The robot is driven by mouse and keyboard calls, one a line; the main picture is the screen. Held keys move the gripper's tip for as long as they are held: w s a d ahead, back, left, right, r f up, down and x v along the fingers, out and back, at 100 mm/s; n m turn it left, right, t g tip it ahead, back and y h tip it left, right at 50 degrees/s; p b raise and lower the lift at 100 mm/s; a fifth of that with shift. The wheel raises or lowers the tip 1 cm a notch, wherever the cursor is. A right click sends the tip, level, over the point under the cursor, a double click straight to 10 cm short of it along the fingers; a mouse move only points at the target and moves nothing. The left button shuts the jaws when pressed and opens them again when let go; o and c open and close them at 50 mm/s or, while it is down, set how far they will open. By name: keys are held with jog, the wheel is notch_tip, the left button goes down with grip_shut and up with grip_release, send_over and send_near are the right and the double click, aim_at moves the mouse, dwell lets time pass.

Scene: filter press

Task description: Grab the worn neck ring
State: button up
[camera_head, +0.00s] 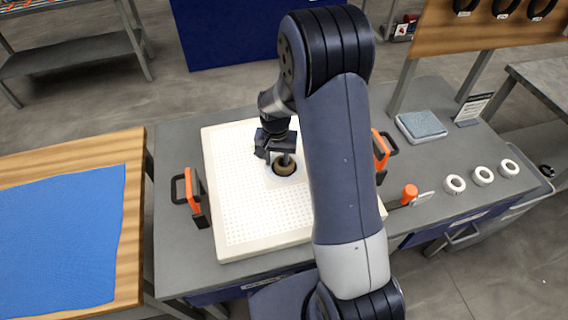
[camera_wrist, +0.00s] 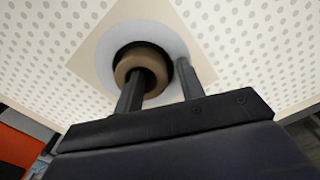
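The worn neck ring (camera_head: 286,169) is a brownish tan ring in the central hole of the white perforated filter plate (camera_head: 232,225). In the wrist view the ring (camera_wrist: 150,60) sits inside a dark round opening with a smooth pale surround. My gripper (camera_head: 281,157) is above the plate's centre, pointing down at the ring. In the wrist view its two fingers (camera_wrist: 160,74) are apart. The left finger overlaps the ring's near side in the picture, and the right finger stands over the pale surround, with a gap between it and the ring. Contact with the ring cannot be told.
Orange clamps with black handles (camera_head: 193,192) (camera_head: 381,150) flank the plate. To the right on the grey bench are an orange-handled tool (camera_head: 409,194), white rings (camera_head: 482,176) and a folded grey cloth (camera_head: 421,125). A blue cloth (camera_head: 60,245) covers the wooden table at left.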

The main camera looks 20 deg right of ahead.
jog(key=shift+c, duration=0.4)
grip_shut()
